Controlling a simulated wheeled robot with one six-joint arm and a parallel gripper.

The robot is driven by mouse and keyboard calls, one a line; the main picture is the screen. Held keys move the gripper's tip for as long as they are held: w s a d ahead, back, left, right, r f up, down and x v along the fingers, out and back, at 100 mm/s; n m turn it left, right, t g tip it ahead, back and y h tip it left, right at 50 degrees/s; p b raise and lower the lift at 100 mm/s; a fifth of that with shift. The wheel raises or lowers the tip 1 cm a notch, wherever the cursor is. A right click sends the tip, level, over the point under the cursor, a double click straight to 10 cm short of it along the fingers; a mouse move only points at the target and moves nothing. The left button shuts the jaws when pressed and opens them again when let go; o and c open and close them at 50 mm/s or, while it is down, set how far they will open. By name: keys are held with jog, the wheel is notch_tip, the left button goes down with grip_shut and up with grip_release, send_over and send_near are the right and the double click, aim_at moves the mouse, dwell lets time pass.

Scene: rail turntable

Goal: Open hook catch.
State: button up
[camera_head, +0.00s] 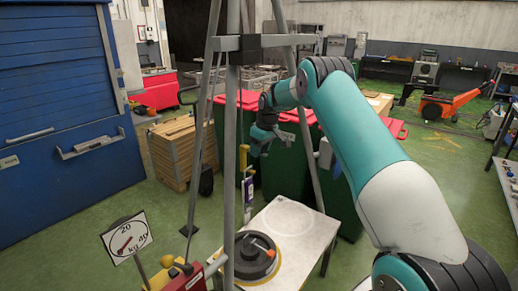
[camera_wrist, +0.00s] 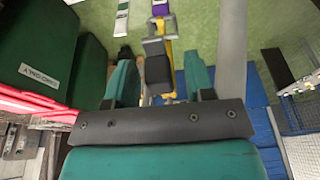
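A yellow hanging hook assembly (camera_head: 244,160) with a purple strap (camera_head: 248,190) below it hangs between the legs of a grey tripod. My gripper (camera_head: 262,142) is close to the right of the assembly's upper part. In the wrist view, my gripper's two teal fingers (camera_wrist: 160,82) are apart. A dark grey block (camera_wrist: 158,68) and yellow parts of the assembly (camera_wrist: 167,88) show in the gap between them, with no finger visibly touching. The purple strap (camera_wrist: 166,25) shows further up. I cannot make out the catch itself or whether it is open.
A tripod leg (camera_head: 231,130) stands close left of the hanging assembly; another grey bar (camera_wrist: 232,55) shows right of the fingers. Green bins with red lids (camera_head: 288,165) stand behind. A white table (camera_head: 300,225) with a black and yellow round disc (camera_head: 255,256) is below.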

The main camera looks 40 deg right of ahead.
jog(key=shift+r, duration=0.1)
jog(key=shift+r+b, duration=0.3)
jog(key=shift+r, duration=0.2)
jog(key=b+v, duration=0.2)
jog(key=v, duration=1.4)
jog(key=shift+s, duration=0.2)
jog(key=shift+r, duration=0.1)
